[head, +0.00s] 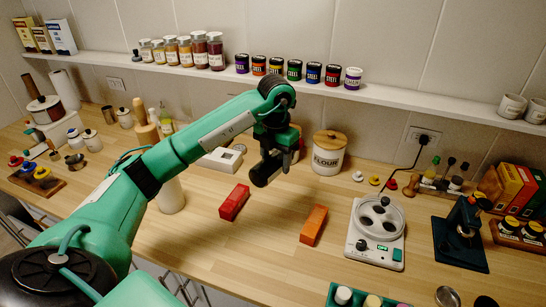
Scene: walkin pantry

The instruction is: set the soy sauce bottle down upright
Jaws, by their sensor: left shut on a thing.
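My left arm reaches in from the left, over the middle of the counter. My left gripper (275,150) points down and is shut on a dark, roughly cylindrical thing, which looks like the soy sauce bottle (263,175). The bottle is tilted, with its lower end toward the left, and appears to be held above the wooden counter (270,240). The gripper hides part of it, and no label can be read. My right gripper is not in view.
A red block (234,202) and an orange block (313,225) lie on the counter below the gripper. A flour canister (328,158) stands behind to the right, and a white device (221,158) behind to the left. A white hotplate-like appliance (376,238) stands at right. Bare counter lies between the blocks.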

